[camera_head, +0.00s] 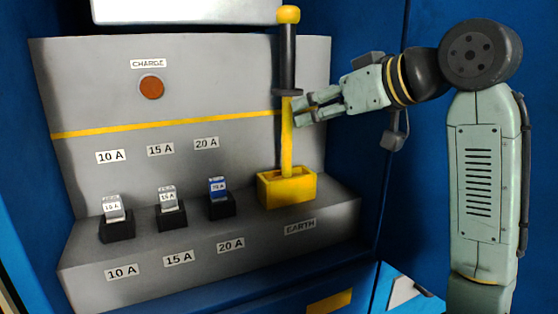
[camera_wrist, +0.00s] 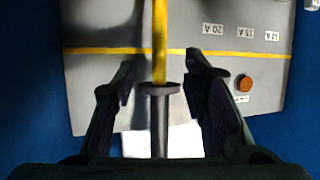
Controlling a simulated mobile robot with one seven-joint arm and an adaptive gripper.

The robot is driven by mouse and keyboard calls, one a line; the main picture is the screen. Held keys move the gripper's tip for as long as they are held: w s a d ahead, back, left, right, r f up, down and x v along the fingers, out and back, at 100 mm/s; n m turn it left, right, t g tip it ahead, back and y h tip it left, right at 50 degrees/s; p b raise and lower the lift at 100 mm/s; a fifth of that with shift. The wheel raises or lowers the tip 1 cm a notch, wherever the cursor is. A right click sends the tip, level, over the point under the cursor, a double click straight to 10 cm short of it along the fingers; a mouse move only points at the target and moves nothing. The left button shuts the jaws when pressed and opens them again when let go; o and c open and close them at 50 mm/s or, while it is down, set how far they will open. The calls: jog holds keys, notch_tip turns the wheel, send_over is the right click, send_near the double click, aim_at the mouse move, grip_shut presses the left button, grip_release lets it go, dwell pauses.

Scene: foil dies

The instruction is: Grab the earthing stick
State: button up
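The earthing stick (camera_head: 288,62) stands upright in a yellow holder (camera_head: 286,188) labelled EARTH. It has a yellow knob, a dark handle, a dark collar and a yellow rod. My gripper (camera_head: 299,109) is at the right of the stick, its fingertips close to the rod just below the collar. In the wrist view, which is upside down, the open fingers of my gripper (camera_wrist: 160,64) have the stick (camera_wrist: 160,38) between them, with a visible gap on each side. Whether the fingertips reach past the stick is hard to tell.
The grey panel carries a round CHARGE button (camera_head: 151,87) and a yellow stripe. Three small foil blocks, marked 10 A (camera_head: 114,208), 15 A (camera_head: 168,199) and 20 A (camera_head: 218,190), stand in dark sockets on the ledge left of the holder. Blue cabinet walls flank the panel.

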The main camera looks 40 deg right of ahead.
aim_at(291, 116)
jog(key=p+x, duration=0.1)
jog(key=x, duration=0.7)
jog(key=shift+w+f+p, duration=0.1)
jog(key=shift+w+p, duration=0.2)
jog(key=shift+w, duration=0.1)
jog(key=shift+c, duration=0.5)
grip_shut()
